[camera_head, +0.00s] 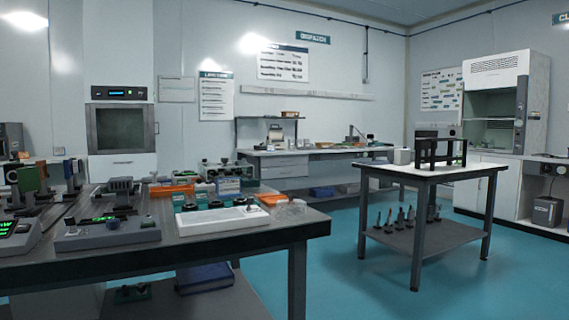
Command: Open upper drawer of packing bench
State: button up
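A bench (345,152) stands against the back wall under a sign that seems to read DISPATCH (312,37), and it looks like the packing bench. A white drawer unit hangs under its left end. Its upper drawer (284,161) appears shut, and a lower drawer (284,171) sits below it. The handles are too small to make out. My gripper is not in view.
An optical table (270,238) with instruments and orange trays fills the left foreground. A smaller table (440,176) with a black frame (440,150) stands at right. Blue floor (340,250) is clear between them. A fume hood (497,110) stands at far right.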

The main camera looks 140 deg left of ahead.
aim_at(271, 161)
jog(key=u, duration=4.4)
jog(key=k, duration=0.3)
jog(key=z, duration=0.7)
jog(key=i, duration=2.3)
jog(key=u, duration=0.5)
jog(key=i, duration=2.3)
jog(key=u, duration=0.6)
jog(key=i, duration=2)
jog(key=u, duration=0.2)
